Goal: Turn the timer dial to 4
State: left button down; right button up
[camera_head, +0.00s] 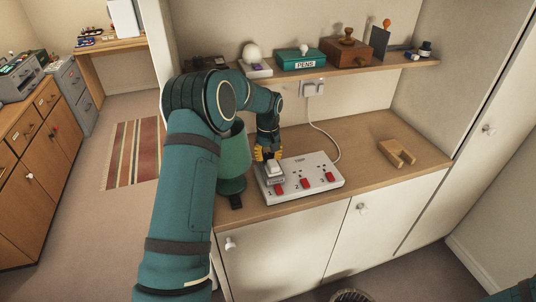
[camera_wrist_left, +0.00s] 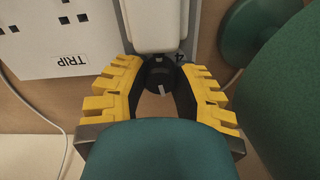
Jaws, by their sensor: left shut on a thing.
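The timer dial (camera_wrist_left: 157,75) is a dark round knob with a light pointer mark, seen in the left wrist view between the yellow fingers of my left gripper (camera_wrist_left: 160,68). The pointer mark sits at the dial's lower side in the picture. A "4" (camera_wrist_left: 179,57) is printed at its upper right. A white block (camera_wrist_left: 155,25) lies just beyond the dial. In the head view my left gripper (camera_head: 268,153) points down over the left end of the white power strip (camera_head: 318,170), and the dial is hidden there. The gripper is shut on the dial. My right gripper is not in view.
The strip has red switches (camera_head: 304,182) along its front and a white cable (camera_head: 335,142) to the wall socket. A green lamp (camera_head: 233,160) stands close to the left of my gripper. A wooden piece (camera_head: 396,152) lies on the right; the counter between is clear.

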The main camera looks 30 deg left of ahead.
aim_at(268, 154)
pick_arm(q)
jog(key=shift+m, duration=0.6)
jog(key=c, duration=0.7)
grip_release()
jog(key=shift+o, duration=0.2)
notch_tip(268, 154, up, 12)
